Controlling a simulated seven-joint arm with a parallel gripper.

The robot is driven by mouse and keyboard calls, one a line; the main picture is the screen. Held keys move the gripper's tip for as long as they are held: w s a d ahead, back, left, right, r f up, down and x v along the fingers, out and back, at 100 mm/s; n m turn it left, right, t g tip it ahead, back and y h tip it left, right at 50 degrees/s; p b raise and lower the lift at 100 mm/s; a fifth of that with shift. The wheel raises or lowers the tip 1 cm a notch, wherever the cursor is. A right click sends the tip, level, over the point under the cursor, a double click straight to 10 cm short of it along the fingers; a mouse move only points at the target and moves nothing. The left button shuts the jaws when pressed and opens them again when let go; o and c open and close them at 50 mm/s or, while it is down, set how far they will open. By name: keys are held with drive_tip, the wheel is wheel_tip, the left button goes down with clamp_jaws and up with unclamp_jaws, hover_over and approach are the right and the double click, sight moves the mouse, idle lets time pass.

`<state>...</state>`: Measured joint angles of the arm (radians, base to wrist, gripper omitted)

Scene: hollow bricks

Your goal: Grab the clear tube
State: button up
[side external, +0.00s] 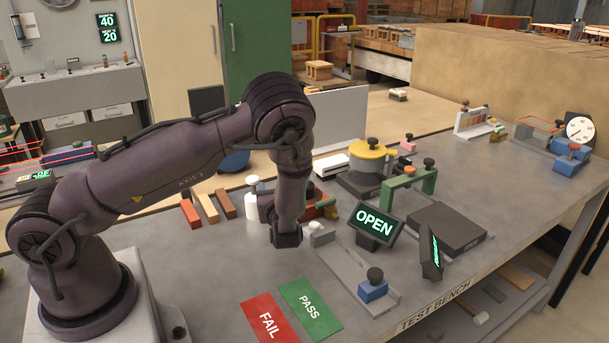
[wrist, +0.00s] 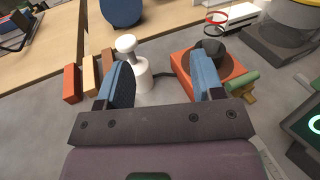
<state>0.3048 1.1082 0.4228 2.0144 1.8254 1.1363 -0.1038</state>
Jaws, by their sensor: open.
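My gripper (wrist: 160,75) shows in the wrist view with its two blue-padded fingers spread apart; nothing is held between them. In the side view its fingers are mostly hidden behind my wrist. I cannot clearly make out a clear tube. In the wrist view a thin red ring (wrist: 217,12) shows above a dark round socket (wrist: 210,45) on an orange-red block (wrist: 180,62); whether see-through walls join ring and socket I cannot tell. The block is beyond the right finger, and in the side view it (side external: 322,199) is partly hidden behind my wrist.
A white bottle (wrist: 139,76) stands just beyond the left finger. Several hollow bricks (side external: 207,207) lie left of it. The OPEN sign (side external: 375,224) and a grey slide fixture (side external: 345,268) stand to the right.

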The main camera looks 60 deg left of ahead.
drive_tip(key=w+d+m+t+h, duration=0.2)
drive_tip(key=w+m+t, duration=0.2)
drive_tip(key=w, duration=0.1)
drive_tip(key=x, duration=0.4)
drive_tip(key=r+x, duration=0.1)
drive_tip(key=x, duration=0.8)
drive_tip(key=shift+s+a+r, duration=0.1)
drive_tip(key=shift+a+r, duration=0.1)
drive_tip(key=shift+c, duration=0.2)
drive_tip(key=c, duration=1)
drive_tip(key=shift+r, duration=0.15)
drive_tip(key=shift+c, duration=0.2)
